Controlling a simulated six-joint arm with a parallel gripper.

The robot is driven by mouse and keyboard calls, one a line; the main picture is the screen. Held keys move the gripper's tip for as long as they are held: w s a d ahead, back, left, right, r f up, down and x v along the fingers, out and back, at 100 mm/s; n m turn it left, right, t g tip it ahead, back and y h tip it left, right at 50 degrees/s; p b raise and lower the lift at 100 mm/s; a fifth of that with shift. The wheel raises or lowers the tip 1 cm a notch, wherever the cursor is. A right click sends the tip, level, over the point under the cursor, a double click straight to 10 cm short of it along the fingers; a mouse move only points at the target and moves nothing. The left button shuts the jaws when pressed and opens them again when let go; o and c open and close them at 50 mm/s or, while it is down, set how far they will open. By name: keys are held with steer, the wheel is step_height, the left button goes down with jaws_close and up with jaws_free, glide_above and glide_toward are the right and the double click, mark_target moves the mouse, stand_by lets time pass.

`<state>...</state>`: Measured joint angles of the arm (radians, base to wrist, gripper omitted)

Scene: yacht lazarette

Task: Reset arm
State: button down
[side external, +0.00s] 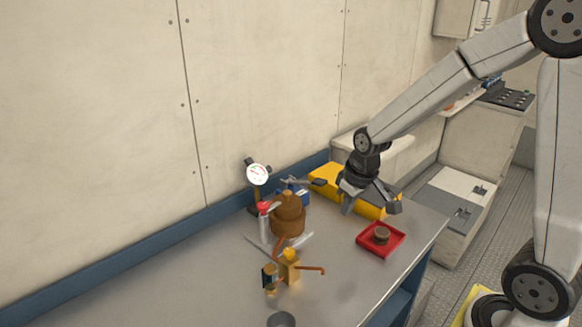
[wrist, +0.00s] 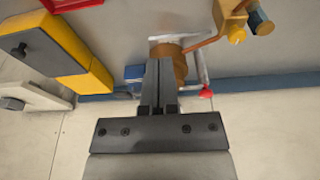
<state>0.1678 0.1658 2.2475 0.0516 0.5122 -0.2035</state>
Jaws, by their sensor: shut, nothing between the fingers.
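My gripper (side external: 347,207) is above the bench, in front of the yellow case in the side view. In the wrist view its two fingers (wrist: 158,75) are together, with nothing between them. The fingers overlap part of a brown round object (wrist: 181,66) in that view. The same brown object (side external: 288,217) stands on the bench left of the gripper in the side view, apart from it.
The bench (side external: 190,285) carries a dial gauge (side external: 257,175), a yellow case (side external: 326,177), a red tray (side external: 367,247) holding a small brown disc (side external: 381,235), and a yellow fitting (side external: 290,268) with copper-coloured pipe. The wall (side external: 90,110) runs behind. The bench's left front is clear.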

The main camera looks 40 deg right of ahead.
steer(key=s+a+f, duration=0.2)
steer(key=s+a, duration=0.3)
steer(key=s, duration=0.3)
steer(key=shift+s+a+f, duration=0.15)
steer(key=shift+a+f, duration=0.1)
steer(key=shift+a, duration=0.1)
stand_by(0.4)
steer(key=w+r+v, duration=0.1)
steer(key=w+v, duration=0.2)
steer(key=v, duration=1)
glide_above(320, 181)
steer(key=s, duration=0.2)
steer(key=shift+w+d+f, duration=0.1)
steer(key=shift+w+f, duration=0.15)
steer(key=shift+f, duration=0.15)
steer(key=shift+f, duration=0.15)
steer(key=x, duration=0.8)
steer(key=s+x, duration=0.1)
steer(key=x, duration=0.3)
steer(key=shift+s+f, duration=0.1)
steer(key=shift+f, duration=0.1)
steer(key=shift+s+f, duration=0.15)
steer(key=shift+f, duration=0.55)
